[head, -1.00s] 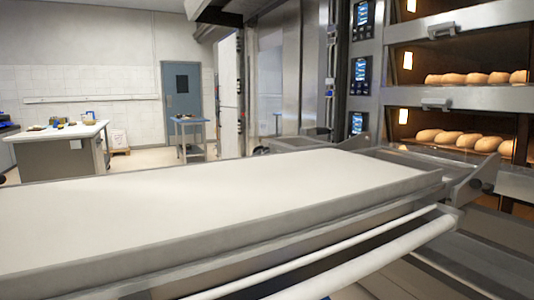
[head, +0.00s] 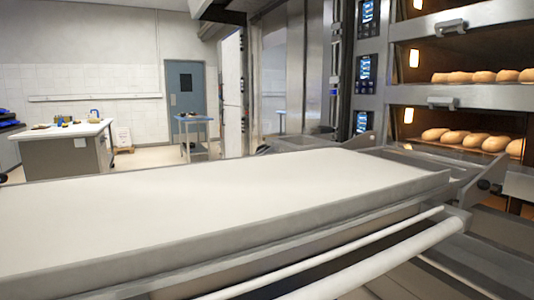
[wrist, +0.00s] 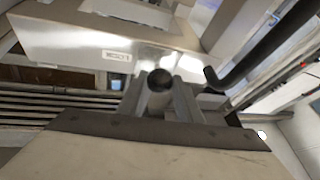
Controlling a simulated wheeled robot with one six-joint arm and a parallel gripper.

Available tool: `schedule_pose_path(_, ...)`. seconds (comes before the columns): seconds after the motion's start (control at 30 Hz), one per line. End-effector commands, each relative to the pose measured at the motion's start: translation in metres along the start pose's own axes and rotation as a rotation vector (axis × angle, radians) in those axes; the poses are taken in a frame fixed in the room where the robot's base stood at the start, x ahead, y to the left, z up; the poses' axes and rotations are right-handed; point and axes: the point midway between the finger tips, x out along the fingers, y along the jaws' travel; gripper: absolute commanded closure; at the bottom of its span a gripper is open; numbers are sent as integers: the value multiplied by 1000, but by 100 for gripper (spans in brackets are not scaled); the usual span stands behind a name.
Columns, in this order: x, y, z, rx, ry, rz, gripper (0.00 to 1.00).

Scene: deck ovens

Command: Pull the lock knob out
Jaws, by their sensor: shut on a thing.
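In the wrist view, the lock knob (wrist: 160,80) is a small dark ball, seen nearly end-on. My gripper (wrist: 160,92) has a grey finger on each side of it and is shut on it. The knob's shaft and seat are hidden behind the ball and fingers. My gripper does not show in the head view.
A long pale loader bed (head: 220,205) with metal edges fills the head view's foreground, with a white roller bar (head: 390,260) along its near side. Deck ovens with bread (head: 460,138) stand at the right. A black curved handle (wrist: 262,45) lies close right of my gripper.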

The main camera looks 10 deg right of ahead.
Motion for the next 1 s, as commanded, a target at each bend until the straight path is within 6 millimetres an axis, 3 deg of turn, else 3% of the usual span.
schedule_pose_path(0.1,-16,-4,-7,1,0,-2,100)
schedule_pose_path(0.37,-19,-4,-8,0,0,-1,100)
schedule_pose_path(0.4,-19,-5,-8,0,0,-2,61)
schedule_pose_path(0.47,-19,-5,-8,0,0,-2,50)
schedule_pose_path(1.0,-28,-9,-3,-2,-1,0,50)
